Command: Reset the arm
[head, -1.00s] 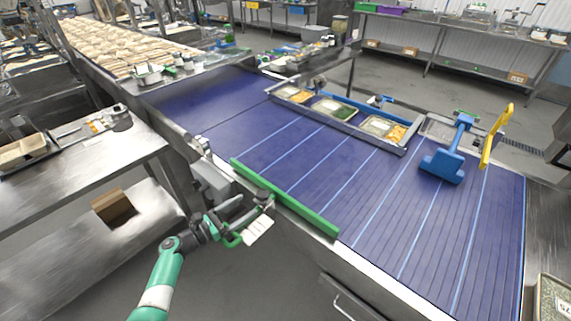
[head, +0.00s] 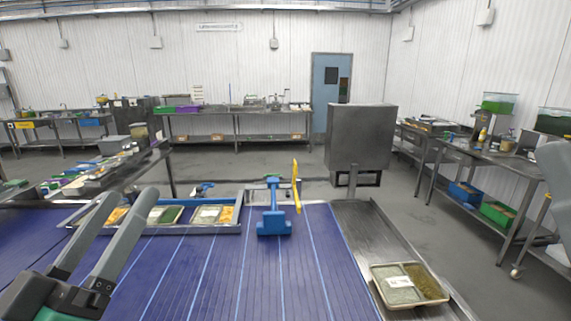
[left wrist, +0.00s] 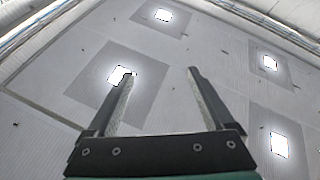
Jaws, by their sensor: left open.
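My left gripper (head: 128,222) reaches up from the lower left in the head view, over the blue conveyor belt (head: 255,275). Its two long grey fingers are apart with nothing between them. In the left wrist view the open gripper (left wrist: 160,75) points up at the ceiling and its lamps. My right gripper is in neither view.
Filled food trays (head: 212,214) stand in a row along the belt's far side. A blue tool (head: 274,222) and a yellow one (head: 296,185) stand beside them. A two-part tray (head: 408,285) lies on the steel ledge at right. A metal cabinet (head: 361,137) stands behind.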

